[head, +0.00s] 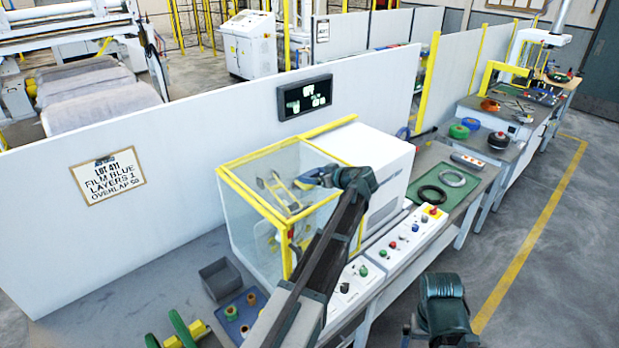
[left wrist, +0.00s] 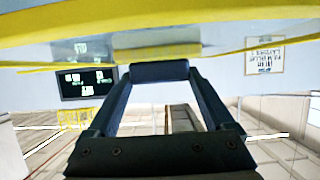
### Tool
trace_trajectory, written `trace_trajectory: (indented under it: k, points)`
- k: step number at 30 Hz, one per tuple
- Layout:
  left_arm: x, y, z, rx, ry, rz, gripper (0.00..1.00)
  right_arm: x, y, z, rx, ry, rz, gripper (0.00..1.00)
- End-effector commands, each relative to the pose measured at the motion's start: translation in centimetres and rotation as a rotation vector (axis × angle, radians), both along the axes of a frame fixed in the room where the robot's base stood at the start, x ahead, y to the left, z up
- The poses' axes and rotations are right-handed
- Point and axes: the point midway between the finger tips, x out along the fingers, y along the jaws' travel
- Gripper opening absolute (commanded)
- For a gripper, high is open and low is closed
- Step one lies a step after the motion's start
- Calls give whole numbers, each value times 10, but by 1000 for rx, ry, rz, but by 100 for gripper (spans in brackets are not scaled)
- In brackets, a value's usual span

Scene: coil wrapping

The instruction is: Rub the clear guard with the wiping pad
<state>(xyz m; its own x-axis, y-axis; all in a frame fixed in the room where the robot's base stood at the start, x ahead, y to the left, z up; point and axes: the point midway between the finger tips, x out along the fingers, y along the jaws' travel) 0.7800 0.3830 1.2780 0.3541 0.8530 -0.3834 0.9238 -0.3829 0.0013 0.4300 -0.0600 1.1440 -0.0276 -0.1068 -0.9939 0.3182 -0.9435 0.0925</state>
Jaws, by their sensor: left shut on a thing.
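The clear guard (head: 240,215) is a see-through box with yellow frame edges on the bench, against the white machine housing. My left gripper (head: 322,177) is above the guard's top in the head view, shut on the small dark blue wiping pad (head: 307,180). In the left wrist view the pad (left wrist: 160,71) is a dark bar between the fingertips. The guard's pale panel and yellow edge (left wrist: 225,52) lie just beyond it. I cannot tell whether pad and panel touch. My right arm shows at the bottom right; its fingers are not clear.
Control boxes (head: 408,238), a green mat with rings (head: 420,205), a grey bin (head: 220,278) and a blue tray (head: 232,318) are on the bench.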

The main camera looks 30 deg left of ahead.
Motion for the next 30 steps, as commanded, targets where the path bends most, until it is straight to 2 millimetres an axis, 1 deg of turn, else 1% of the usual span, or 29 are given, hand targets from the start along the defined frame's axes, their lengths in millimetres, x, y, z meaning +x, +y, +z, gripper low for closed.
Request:
trace_trajectory:
  k: [1, 3, 13, 17, 24, 30]
  points:
    - [7, -2, 1, 0, 0, -1, 21, 0, 0, 1, 0, 0, 0, 100]
    - [11, -4, 1, 0, 0, -1, 21, 0, 0, 1, 0, 0, 0, 100]
    - [16, -7, 1, 1, 0, 0, 21, 0, 0, 1, 0, 0, 0, 100]
    - [23, -10, 0, 1, 0, 0, 21, 0, 0, 0, 0, 0, 0, 100]
    - [42, -17, -2, 1, 0, 0, 21, 0, 0, -2, 0, 0, 0, 100]
    - [45, -19, -2, 0, 0, 0, 21, 0, 0, -2, 0, 0, 0, 100]
